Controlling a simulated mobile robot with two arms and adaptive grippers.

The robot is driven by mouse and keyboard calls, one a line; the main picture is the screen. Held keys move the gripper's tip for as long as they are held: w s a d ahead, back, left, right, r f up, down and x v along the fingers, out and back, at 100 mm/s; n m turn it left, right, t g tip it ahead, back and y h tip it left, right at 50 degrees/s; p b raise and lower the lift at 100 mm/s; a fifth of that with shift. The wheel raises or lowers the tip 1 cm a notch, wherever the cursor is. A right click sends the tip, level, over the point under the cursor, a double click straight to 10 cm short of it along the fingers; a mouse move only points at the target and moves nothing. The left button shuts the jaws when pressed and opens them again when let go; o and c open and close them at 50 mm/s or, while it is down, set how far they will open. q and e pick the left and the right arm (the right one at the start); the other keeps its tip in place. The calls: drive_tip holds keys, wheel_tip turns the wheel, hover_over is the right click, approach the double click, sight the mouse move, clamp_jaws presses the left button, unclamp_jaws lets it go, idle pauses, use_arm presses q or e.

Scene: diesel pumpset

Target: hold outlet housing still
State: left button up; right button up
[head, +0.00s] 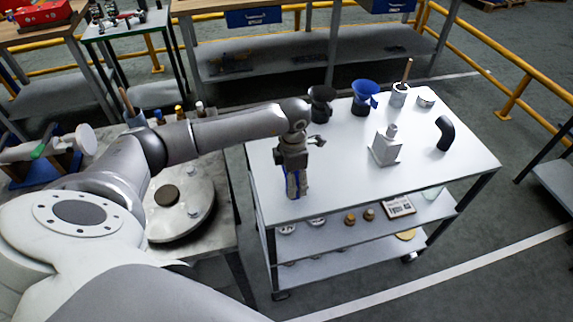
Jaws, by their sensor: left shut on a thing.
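My left gripper (294,190) points down over the near left part of the white cart top (345,195). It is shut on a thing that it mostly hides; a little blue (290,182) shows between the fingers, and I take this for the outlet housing. Whether it touches the cart top is hard to tell. My right gripper is not in view.
On the cart stand a dark cup (320,104), a blue funnel (363,98), a grey holder (399,94), a pale block-shaped part (386,149) and a black elbow (446,133). The cart's front right is clear. A workbench (222,224) with a round disc stands left.

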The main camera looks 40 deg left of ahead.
use_arm(q)
drive_tip(key=shift+s+d+f, duration=0.25)
drive_tip(key=shift+s+f, duration=0.15)
drive_tip(key=shift+s, duration=0.05)
drive_tip(key=c, duration=0.3)
drive_tip(key=shift+r+p, duration=0.45)
drive_tip(key=shift+r, duration=0.3)
clamp_jaws()
drive_tip(key=shift+r+p, duration=0.3)
drive_tip(key=shift+r, duration=0.35)
drive_tip(key=shift+w+a+r, duration=0.2)
drive_tip(key=shift+w+r, duration=0.05)
drive_tip(key=shift+r, duration=0.25)
drive_tip(key=shift+r, duration=0.1)
